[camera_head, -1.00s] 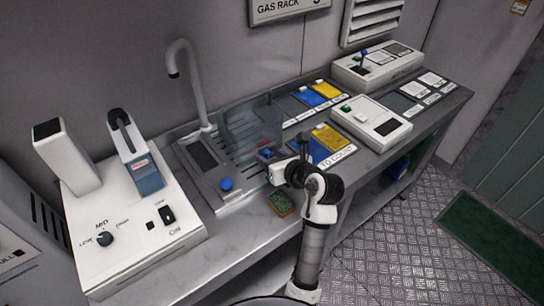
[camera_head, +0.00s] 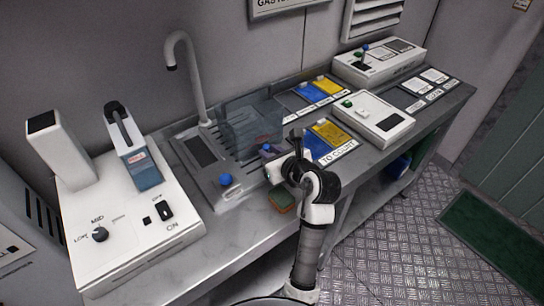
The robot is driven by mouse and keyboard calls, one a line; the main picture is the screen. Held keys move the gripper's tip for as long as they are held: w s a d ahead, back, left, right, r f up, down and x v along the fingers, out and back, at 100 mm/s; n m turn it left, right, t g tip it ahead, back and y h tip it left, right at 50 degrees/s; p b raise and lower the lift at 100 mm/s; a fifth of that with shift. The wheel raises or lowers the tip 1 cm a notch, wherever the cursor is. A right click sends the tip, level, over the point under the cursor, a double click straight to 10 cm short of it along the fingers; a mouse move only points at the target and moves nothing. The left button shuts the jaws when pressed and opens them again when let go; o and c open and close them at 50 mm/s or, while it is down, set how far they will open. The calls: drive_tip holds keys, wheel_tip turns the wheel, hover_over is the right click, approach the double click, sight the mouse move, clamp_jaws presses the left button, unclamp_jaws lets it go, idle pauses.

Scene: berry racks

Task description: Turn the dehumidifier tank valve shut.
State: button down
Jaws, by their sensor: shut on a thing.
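A clear, smoky tank (camera_head: 250,119) stands on the slatted drain tray at the middle of the bench. A small purple-blue part (camera_head: 268,150) shows low at its front right corner, and I take it to be the tank valve. My gripper (camera_head: 271,168) is at this corner, just in front of and below the purple-blue part. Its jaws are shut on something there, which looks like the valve. The white gripper body and dark wrist hide the grip itself, and the handle's angle cannot be told.
A blue knob (camera_head: 226,180) sits on the tray (camera_head: 233,196) left of my gripper, below a tall grey tap (camera_head: 193,85). A green-brown pad (camera_head: 280,201) lies near the bench edge under my gripper. A white machine (camera_head: 130,230) fills the left; blue and yellow cards (camera_head: 328,132) lie right.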

drive_tip(key=n+b, duration=0.1)
drive_tip(key=n+t+h+b, duration=0.1)
drive_tip(key=b, duration=0.1)
drive_tip(key=shift+s+a+f+n, duration=0.1)
drive_tip(key=shift+a+f+n, duration=0.1)
drive_tip(key=shift+n, duration=0.1)
drive_tip(key=shift+n+t+b, duration=0.5)
drive_tip(key=shift+n+b, duration=0.1)
drive_tip(key=shift+b, duration=0.3)
drive_tip(key=shift+r, duration=0.15)
drive_tip(key=c, duration=1.2)
unclamp_jaws()
drive_tip(key=shift+c, duration=0.2)
drive_tip(key=shift+h, duration=0.4)
